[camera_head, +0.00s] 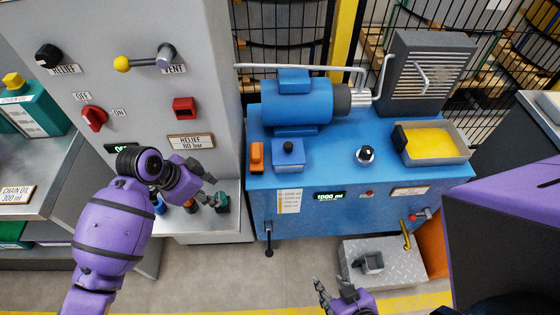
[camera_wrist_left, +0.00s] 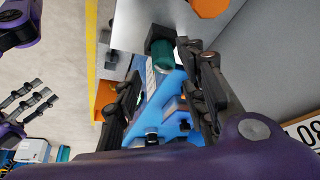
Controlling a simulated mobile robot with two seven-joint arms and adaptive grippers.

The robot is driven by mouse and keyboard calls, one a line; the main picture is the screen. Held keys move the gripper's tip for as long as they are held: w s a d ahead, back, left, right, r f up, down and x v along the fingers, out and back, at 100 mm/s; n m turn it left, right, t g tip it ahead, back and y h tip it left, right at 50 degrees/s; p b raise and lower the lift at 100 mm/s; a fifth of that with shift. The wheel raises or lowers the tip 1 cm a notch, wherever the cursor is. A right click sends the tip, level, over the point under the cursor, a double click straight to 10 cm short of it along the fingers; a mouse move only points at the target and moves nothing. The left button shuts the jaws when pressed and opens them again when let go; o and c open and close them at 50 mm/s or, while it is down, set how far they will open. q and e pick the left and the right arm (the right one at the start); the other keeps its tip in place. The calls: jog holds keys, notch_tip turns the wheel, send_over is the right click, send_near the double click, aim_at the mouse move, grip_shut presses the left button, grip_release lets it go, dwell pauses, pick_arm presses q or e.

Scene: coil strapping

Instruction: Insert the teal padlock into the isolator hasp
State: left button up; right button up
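The teal padlock (camera_head: 223,201) stands on the grey ledge (camera_head: 215,227) below the control panel, at the right of a row of small coloured items. My left gripper (camera_head: 212,196) is right beside it, fingers pointing at it. In the left wrist view the padlock (camera_wrist_left: 162,63), teal with a dark block at one end, shows between and just beyond the fingertips. The fingers are spread, with gaps on both sides. The red OFF/ON switch (camera_head: 93,118) is on the panel; I cannot make out a hasp there. My right gripper (camera_head: 336,290) is open and empty, low over the floor.
Blue (camera_head: 158,204) and orange (camera_head: 190,206) items stand close to the padlock, partly behind my left gripper. The blue pump bench (camera_head: 350,210) is to the right. A grey step (camera_head: 400,262) stands on the floor before it. The floor between is clear.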

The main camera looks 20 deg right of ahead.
aim_at(220, 197)
pick_arm(q)
jog(key=x, duration=0.5)
jog(key=shift+d+f, duration=0.1)
jog(key=shift+f, duration=0.15)
pick_arm(e)
jog(key=shift+f, duration=0.1)
pick_arm(q)
jog(key=shift+s, duration=0.1)
grip_shut()
pick_arm(e)
jog(key=shift+w, duration=0.1)
pick_arm(q)
jog(key=shift+r, duration=0.55)
jog(key=r, duration=0.2)
jog(key=shift+s+r, duration=0.2)
jog(key=shift+r, duration=0.15)
jog(key=s+r+p, duration=0.1)
jog(key=s+r, duration=0.8)
jog(key=s, duration=0.4)
jog(key=shift+s+a, duration=0.3)
pick_arm(e)
jog(key=shift+w+a+r, duration=0.3)
jog(key=shift+w+r, duration=0.35)
jog(key=shift+r, duration=0.2)
